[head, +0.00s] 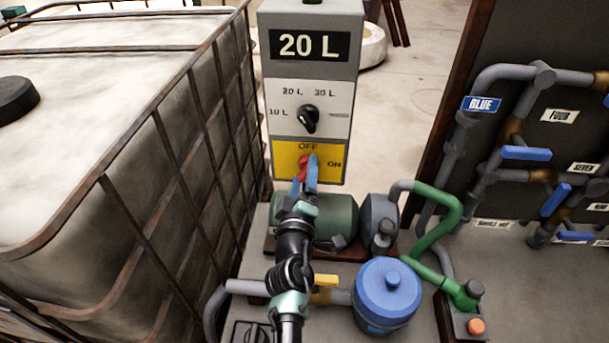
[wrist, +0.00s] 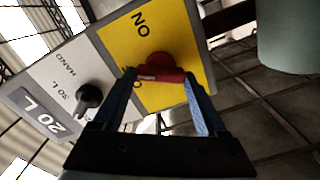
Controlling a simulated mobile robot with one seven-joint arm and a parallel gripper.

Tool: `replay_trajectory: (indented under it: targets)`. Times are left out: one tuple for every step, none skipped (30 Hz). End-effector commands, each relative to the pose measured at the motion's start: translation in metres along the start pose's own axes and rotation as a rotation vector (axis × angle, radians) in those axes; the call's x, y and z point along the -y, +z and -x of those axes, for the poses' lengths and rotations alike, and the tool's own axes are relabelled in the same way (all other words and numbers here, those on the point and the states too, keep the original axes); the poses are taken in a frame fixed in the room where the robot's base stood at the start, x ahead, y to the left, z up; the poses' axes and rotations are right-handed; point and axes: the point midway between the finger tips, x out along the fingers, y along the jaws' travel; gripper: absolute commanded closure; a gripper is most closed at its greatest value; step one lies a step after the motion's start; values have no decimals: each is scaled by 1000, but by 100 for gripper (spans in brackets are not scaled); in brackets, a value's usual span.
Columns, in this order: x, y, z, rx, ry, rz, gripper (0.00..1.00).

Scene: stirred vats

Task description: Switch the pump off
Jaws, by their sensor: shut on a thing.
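The pump control box (head: 311,90) is grey, with a "20 L" display on top. A black selector knob (head: 308,119) is below the display; it also shows in the wrist view (wrist: 88,98). On the yellow panel (head: 283,152), a red switch (head: 303,166) sits below OFF and left of ON. My gripper (head: 306,178) is at the switch. In the wrist view, its blue fingers are shut on the red handle (wrist: 163,74), one at each end. A pale mark shows near the handle's left end. The fingers partly hide the OFF lettering; I cannot tell exactly where the handle points.
A caged white tank (head: 110,120) fills the left. Below the box are a green pump motor (head: 335,220), a blue-lidded canister (head: 388,290) and green pipe (head: 440,232). A dark panel with blue-handled valves (head: 525,153) stands at right. Floor is open behind the box.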

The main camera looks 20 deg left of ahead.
Motion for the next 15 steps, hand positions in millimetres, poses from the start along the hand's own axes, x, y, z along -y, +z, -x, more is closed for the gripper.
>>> replay_trajectory:
  targets:
    - [1,1,0,1,-1,45,81]
    - [1,1,0,1,-1,73,81]
    - [1,1,0,2,-1,111,81]
    - [1,1,0,1,-1,137,81]
    - [1,1,0,1,-1,163,81]
    - [2,0,0,1,-1,198,81]
    - [2,0,0,1,-1,222,81]
    - [2,0,0,1,-1,247,81]
    - [2,0,0,1,-1,278,81]
    - [2,1,0,1,-1,298,81]
    - [2,1,0,1,-1,320,81]
    - [2,1,0,1,-1,346,81]
    - [2,1,0,1,-1,366,81]
    - [2,1,0,1,-1,383,81]
    - [2,1,0,1,-1,405,81]
